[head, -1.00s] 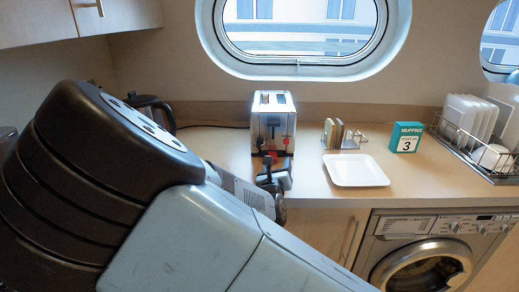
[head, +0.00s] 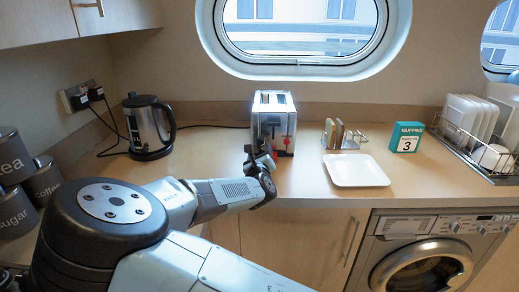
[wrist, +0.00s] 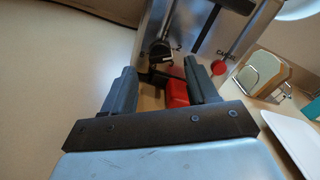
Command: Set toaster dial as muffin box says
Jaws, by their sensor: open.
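The chrome toaster (head: 266,117) stands against the back wall under the porthole. Its front also shows in the wrist view (wrist: 205,45), tilted, with a black dial (wrist: 161,51), a mark like a 2 beside it, and a red cancel button (wrist: 219,67). I cannot read the dial's setting. The teal muffin box (head: 407,131) shows a large 3 on a white panel. My gripper (head: 258,156) is at the toaster's front; in the wrist view my gripper (wrist: 163,82) is open, the dial just beyond its fingertips. A red part (wrist: 177,92) shows between the fingers.
A white tray (head: 356,171) and a toast rack (head: 345,137) stand right of the toaster. A dish rack (head: 470,152) is far right. A kettle (head: 148,127) stands left, with canisters (head: 42,182) at the far left.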

